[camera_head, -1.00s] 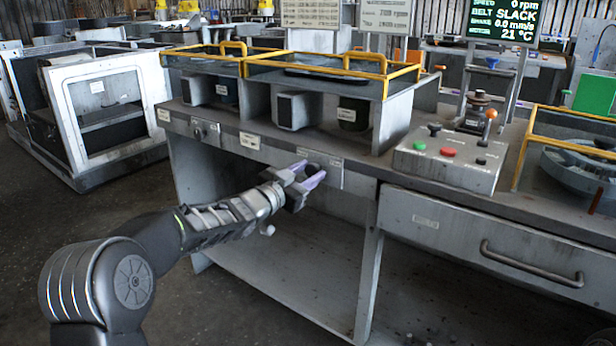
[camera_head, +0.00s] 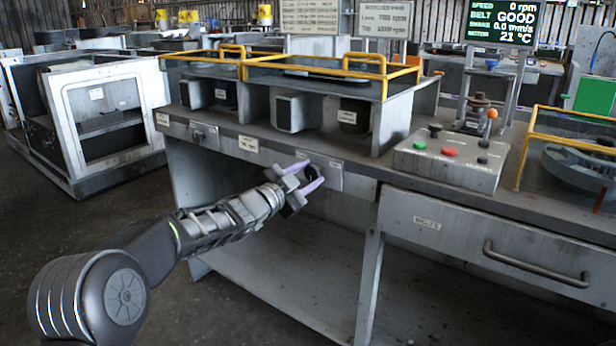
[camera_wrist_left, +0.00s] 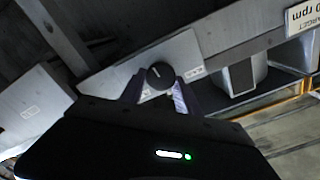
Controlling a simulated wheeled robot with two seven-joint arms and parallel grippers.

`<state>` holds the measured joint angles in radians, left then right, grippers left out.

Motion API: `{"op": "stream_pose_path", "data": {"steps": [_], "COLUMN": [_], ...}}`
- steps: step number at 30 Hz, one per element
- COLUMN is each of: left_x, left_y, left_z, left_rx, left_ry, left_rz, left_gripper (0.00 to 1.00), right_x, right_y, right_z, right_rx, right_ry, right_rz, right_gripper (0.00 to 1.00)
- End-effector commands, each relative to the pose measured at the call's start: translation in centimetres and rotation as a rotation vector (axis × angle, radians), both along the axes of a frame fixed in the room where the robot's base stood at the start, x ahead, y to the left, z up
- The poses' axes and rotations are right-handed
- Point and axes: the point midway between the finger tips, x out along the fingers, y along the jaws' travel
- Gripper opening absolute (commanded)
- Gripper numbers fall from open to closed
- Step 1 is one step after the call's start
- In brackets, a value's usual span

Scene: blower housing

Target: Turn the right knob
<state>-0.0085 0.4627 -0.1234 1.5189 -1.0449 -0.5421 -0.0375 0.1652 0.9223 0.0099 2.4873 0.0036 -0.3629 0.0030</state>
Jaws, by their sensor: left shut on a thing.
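The right knob (camera_head: 312,171) is a dark round knob on a grey plate on the workbench's front face. My left gripper (camera_head: 308,180), with pale purple fingers, is shut on it, one finger on each side. In the left wrist view the black knob (camera_wrist_left: 158,75) with a pale pointer mark sits between the fingertips (camera_wrist_left: 160,90). The left knob (camera_head: 197,134) is on another plate farther left. The display (camera_head: 502,22) reads BELT GOOD, 0 rpm and 21 °C. My right gripper is not in view.
A control box (camera_head: 450,160) with green, red and black buttons stands on the bench to the right. A drawer (camera_head: 480,240) with a bar handle is below it. Yellow rails (camera_head: 340,67) edge the glass-topped housings. The lower shelf is bare.

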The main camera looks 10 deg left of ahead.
Motion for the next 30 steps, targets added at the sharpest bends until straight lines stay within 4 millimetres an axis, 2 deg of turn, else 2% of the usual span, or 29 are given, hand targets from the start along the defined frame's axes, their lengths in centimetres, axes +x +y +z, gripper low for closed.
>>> {"op": "stream_pose_path", "data": {"steps": [3,4,12,23,30], "left_x": [0.0,0.0,0.0,-0.5,-3.7], "left_y": [0.0,0.0,0.0,0.3,1.6], "left_z": [0.0,0.0,0.0,0.0,0.1], "left_rx": [-0.001,-0.001,-0.002,-0.002,-0.002], "left_ry": [0.001,0.001,0.001,0.001,0.002], "left_rz": [-0.001,-0.001,-0.001,0.001,0.002], "left_gripper": [0.00,0.39,0.60,0.60,0.60], "right_x": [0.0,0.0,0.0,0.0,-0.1], "right_y": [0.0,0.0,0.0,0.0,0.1], "right_z": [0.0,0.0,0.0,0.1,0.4], "right_rx": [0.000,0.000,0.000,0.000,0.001], "right_ry": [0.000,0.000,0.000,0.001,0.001], "right_rz": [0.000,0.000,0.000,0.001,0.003], "right_gripper": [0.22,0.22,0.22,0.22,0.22]}}
